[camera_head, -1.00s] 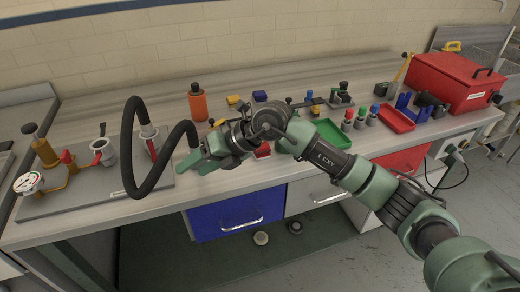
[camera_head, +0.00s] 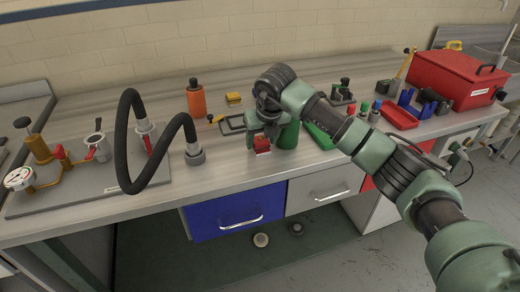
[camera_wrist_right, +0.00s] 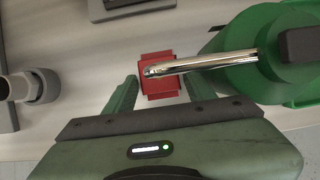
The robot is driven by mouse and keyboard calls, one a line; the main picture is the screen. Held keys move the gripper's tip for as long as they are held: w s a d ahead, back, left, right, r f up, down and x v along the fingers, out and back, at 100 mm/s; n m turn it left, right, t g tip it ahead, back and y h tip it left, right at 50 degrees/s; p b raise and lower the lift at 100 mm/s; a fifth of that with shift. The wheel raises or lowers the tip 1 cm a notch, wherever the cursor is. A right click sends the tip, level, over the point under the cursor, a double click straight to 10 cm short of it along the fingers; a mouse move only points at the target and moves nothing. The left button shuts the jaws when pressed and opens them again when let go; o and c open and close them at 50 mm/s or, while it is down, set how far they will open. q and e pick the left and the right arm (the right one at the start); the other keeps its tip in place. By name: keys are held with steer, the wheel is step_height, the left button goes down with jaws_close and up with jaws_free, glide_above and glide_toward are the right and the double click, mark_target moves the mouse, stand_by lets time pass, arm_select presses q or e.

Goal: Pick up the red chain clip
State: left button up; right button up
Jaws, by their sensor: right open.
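The red chain clip (camera_head: 262,145) lies near the front edge of the bench, and in the right wrist view (camera_wrist_right: 160,88) it shows as a red block. My right gripper (camera_wrist_right: 161,87) is open and points down, with a green finger on each side of the clip; contact is not visible. It also shows over the clip in the head view (camera_head: 263,132). A chrome rod (camera_wrist_right: 205,63), joined to a green rounded object (camera_wrist_right: 262,55), crosses in front of the clip and hides part of it. My left gripper is not in view.
The green object (camera_head: 289,135) stands close to the right of the gripper. A black hose ends at a grey nozzle (camera_head: 195,155) to the left. Behind are an orange bottle (camera_head: 196,100) and a yellow block (camera_head: 233,98). A green tray (camera_head: 318,136) lies to the right.

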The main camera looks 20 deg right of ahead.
jaws_close()
stand_by(0.3)
